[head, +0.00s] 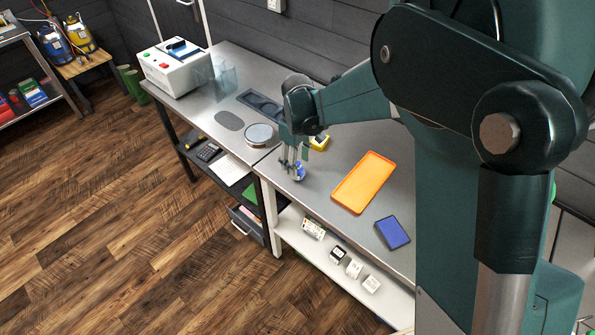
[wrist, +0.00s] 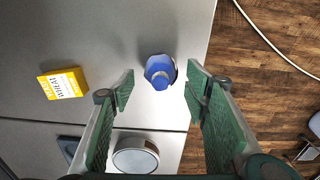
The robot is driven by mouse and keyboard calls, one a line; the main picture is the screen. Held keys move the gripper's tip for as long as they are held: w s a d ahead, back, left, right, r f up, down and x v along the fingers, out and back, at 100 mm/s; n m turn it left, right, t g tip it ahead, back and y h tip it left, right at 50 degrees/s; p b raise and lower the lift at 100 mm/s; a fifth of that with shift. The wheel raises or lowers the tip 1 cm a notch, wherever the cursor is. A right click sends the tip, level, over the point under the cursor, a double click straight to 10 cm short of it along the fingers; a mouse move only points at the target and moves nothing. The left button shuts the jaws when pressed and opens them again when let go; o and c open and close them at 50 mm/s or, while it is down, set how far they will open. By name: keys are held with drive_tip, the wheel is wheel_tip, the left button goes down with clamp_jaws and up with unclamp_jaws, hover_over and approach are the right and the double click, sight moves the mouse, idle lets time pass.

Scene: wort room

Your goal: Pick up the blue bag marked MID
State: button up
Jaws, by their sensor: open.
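A small blue item (wrist: 159,68) with a paler rim stands on the grey worktop (wrist: 115,30) in the wrist view, near the edge above the floor. It lies ahead of and between the fingertips of my gripper (wrist: 160,90), which is open and empty. In the head view my gripper (head: 292,164) points down over the worktop, and the blue item (head: 300,172) shows partly behind its fingers. I cannot read MID on it, and cannot tell from its shape whether it is a bag. A flat blue rectangle (head: 392,232) lies farther right, unmarked as far as I see.
A round silver-rimmed dish (wrist: 135,156) is near my gripper's base. An orange tray (head: 363,183) lies right of my gripper in the head view. Small white boxes (head: 354,268) sit on the lower shelf.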

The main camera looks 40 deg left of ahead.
sight(298, 163)
drive_tip(key=shift+f, duration=1.95)
drive_tip(key=shift+c, duration=0.6)
drive_tip(key=c, duration=0.9)
